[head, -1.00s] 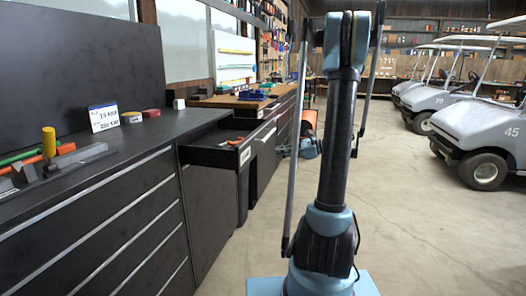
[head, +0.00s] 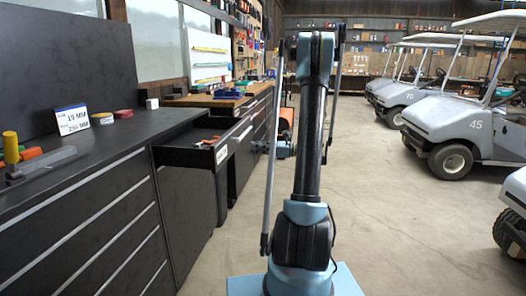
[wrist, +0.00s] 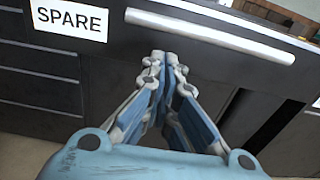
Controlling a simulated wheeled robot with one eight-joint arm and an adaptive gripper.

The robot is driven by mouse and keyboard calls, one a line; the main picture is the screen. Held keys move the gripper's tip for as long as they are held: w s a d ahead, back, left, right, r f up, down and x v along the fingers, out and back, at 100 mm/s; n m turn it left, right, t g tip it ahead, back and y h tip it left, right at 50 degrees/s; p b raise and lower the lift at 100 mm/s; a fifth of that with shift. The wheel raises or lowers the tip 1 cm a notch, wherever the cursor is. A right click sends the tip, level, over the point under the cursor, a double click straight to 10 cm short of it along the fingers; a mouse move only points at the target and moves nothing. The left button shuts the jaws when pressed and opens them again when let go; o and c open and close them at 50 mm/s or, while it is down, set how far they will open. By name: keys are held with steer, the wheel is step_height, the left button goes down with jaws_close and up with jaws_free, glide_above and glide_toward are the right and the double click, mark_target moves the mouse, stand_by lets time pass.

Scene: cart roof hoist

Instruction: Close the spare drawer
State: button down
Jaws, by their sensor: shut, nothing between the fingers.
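The spare drawer (head: 182,157) is pulled out from the dark cabinet row at the left in the head view. An orange-handled tool (head: 210,141) lies in it. In the wrist view, the drawer's dark front (wrist: 112,50) fills the upper part, with a white SPARE label (wrist: 69,17) and a silver bar handle (wrist: 210,35). My gripper (wrist: 162,56) is shut and empty, its tips pointing at the drawer front just below the handle's left part. I cannot tell whether they touch it. In the head view, my arm hides part of the gripper area.
The dark worktop (head: 130,133) carries a sign (head: 71,119), tape rolls and a tool tray. A wooden bench top (head: 205,101) lies farther back. Golf carts (head: 465,130) stand at the right. The concrete floor (head: 390,220) between is clear.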

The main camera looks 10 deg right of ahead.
mark_target(233, 146)
steer(key=x, duration=0.7)
steer(key=shift+w+a, duration=0.1)
steer(key=shift+a, duration=0.3)
steer(key=shift+w+a, duration=0.1)
steer(key=shift+a, duration=0.1)
